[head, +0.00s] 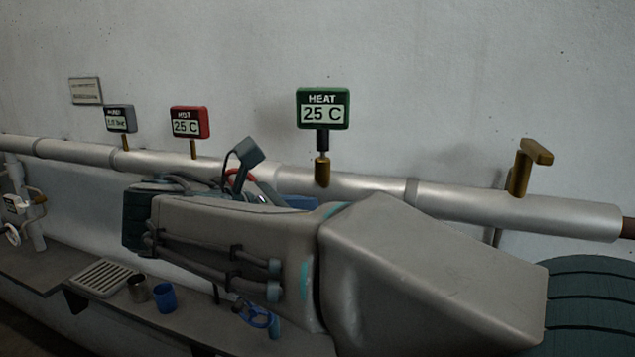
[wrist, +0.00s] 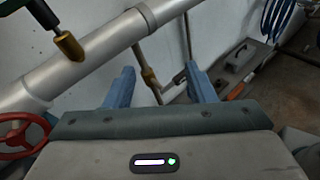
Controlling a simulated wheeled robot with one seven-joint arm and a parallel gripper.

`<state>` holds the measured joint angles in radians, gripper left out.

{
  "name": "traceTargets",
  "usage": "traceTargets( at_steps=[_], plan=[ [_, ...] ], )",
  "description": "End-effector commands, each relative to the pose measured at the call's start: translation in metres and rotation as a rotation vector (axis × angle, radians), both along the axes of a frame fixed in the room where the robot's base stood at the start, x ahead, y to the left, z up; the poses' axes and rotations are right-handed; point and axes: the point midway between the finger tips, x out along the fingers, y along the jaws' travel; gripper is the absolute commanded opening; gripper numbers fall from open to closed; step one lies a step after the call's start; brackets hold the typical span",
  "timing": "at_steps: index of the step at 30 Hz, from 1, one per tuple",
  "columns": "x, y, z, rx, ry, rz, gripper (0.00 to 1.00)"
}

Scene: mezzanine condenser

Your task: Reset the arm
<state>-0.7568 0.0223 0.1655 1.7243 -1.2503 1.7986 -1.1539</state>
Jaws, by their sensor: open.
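My gripper (wrist: 163,88) shows in the wrist view with its two blue fingers spread apart and nothing between them. It is in front of the silver pipe (wrist: 100,52), close to a thin brass-coloured pipe (wrist: 147,70) that shows behind the gap. In the head view my arm stretches across the middle and hides part of the pipe (head: 470,200) and the shelf.
A green HEAT gauge (head: 323,108), a red gauge (head: 190,122) and a grey gauge (head: 120,118) stand on the pipe, with a brass handle (head: 522,168) at right. A blue cup (head: 165,297) and a dark cup (head: 138,289) stand on the shelf.

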Motion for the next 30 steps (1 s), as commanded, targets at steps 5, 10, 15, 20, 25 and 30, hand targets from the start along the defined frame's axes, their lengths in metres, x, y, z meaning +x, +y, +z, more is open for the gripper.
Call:
traceTargets(
  at_steps=[5,10,15,20,25,30],
  plan=[
    [-0.005,-0.057,-0.043,0.238,-0.007,-0.121,0.5],
    [-0.035,-0.119,-0.108,0.622,-0.081,-0.371,0.5],
    [-0.08,-0.152,-0.172,1.059,-0.26,-0.738,0.5],
    [-0.112,-0.159,-0.214,1.412,-0.492,-1.106,0.5],
    [-0.126,-0.158,-0.234,1.636,-0.689,-1.377,0.5],
    [-0.128,-0.157,-0.239,1.705,-0.758,-1.468,0.5]
  ],
)
